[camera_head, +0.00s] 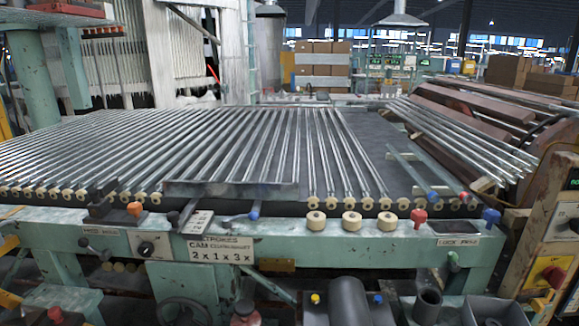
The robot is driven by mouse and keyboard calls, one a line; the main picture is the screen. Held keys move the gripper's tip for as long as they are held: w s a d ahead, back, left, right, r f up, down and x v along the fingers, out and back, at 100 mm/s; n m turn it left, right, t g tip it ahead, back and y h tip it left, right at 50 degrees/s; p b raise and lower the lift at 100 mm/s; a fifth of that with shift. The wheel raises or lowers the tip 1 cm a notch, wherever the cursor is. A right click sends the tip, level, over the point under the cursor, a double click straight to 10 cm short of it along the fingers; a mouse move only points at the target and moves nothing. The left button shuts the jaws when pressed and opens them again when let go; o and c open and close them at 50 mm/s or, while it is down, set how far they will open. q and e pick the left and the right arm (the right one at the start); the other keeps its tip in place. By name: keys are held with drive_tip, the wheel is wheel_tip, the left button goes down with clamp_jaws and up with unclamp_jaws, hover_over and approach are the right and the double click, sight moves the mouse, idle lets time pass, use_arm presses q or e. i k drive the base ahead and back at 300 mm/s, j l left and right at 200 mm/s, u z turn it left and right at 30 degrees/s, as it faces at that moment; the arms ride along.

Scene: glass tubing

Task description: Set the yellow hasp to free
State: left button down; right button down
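I cannot make out for certain which part is the yellow hasp. A small yellow piece (10,244) shows at the left edge, partly cut off. A yellow-capped knob (315,298) stands beside a dark cylinder at the bottom middle. A similar label (101,231) is at the left front, above a dark lever (94,252). Neither of my grippers is in view.
Glass tubes (250,140) lie in rows across the green machine bed. Orange (135,209), red (419,215) and blue (491,216) knobs stand along its front edge. A control box (560,235) stands at the right. A dark cup (427,304) is at the bottom right.

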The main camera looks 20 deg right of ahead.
sight(537, 303)
drive_tip(key=z, duration=2.1)
